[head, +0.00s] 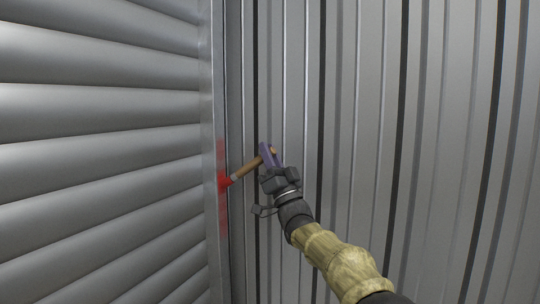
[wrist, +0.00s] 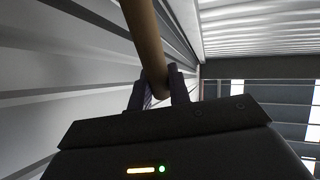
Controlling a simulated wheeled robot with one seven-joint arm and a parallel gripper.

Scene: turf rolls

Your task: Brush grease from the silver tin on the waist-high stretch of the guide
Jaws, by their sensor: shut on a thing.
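My gripper (head: 269,157) is shut on the wooden handle of a brush (head: 246,169). The brush points left, and its red-coated head (head: 224,181) meets the guide (head: 213,120), an upright grey metal strip at the edge of the shutter. A patch of red grease (head: 221,215) runs up and down the guide, above and below the brush head. In the wrist view the handle (wrist: 146,40) rises from between the fingers (wrist: 158,88); the brush head is out of that view. The silver tin is in neither view.
A slatted grey roller shutter (head: 100,150) fills the left. A ribbed metal wall (head: 400,100) stands right of the guide, close behind my gripper. The wrist view shows a ribbed ceiling (wrist: 255,25) and bright panes on the right.

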